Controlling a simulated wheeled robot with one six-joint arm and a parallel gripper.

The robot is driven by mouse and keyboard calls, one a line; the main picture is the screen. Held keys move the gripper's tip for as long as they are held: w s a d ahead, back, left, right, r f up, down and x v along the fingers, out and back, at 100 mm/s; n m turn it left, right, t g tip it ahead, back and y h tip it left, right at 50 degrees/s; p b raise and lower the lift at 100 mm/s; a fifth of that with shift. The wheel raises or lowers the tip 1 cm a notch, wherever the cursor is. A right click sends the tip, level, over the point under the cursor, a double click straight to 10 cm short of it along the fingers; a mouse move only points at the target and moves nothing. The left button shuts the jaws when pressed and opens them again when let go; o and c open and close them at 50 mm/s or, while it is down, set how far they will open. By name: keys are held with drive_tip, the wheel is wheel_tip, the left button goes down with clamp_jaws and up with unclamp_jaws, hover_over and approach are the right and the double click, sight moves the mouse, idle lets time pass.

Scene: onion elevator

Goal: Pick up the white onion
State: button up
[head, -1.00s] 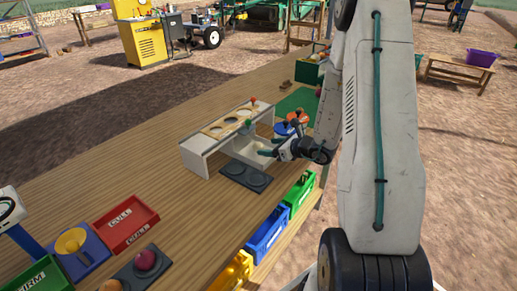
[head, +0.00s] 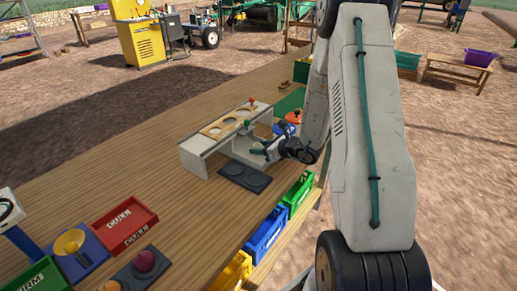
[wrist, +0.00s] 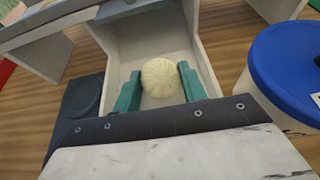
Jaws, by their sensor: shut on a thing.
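The white onion (wrist: 161,77) is pale and round. In the wrist view it sits between the two green fingers of my gripper (wrist: 158,88), which are shut on it. It is over or in the light grey tray (wrist: 212,62) of the sizing stand; I cannot tell whether it still touches the tray floor. In the head view my gripper (head: 266,150) is at the front of the stand (head: 195,157), and the onion cannot be made out there.
A dark two-dish pad (head: 245,178) lies in front of the stand. A blue-lidded tub (wrist: 290,60) is close on the right in the wrist view. A red CULL tray (head: 125,225) and a red onion (head: 144,261) are at the front left. The table's middle left is clear.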

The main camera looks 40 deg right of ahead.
sight(261, 146)
drive_tip(key=shift+r, duration=0.1)
drive_tip(key=shift+r, duration=0.6)
wheel_tip(261, 146, up, 2)
drive_tip(key=shift+r, duration=0.1)
drive_tip(key=s, duration=0.5)
drive_tip(key=s+r, duration=0.1)
drive_tip(key=s, duration=1)
drive_tip(key=shift+r, duration=0.2)
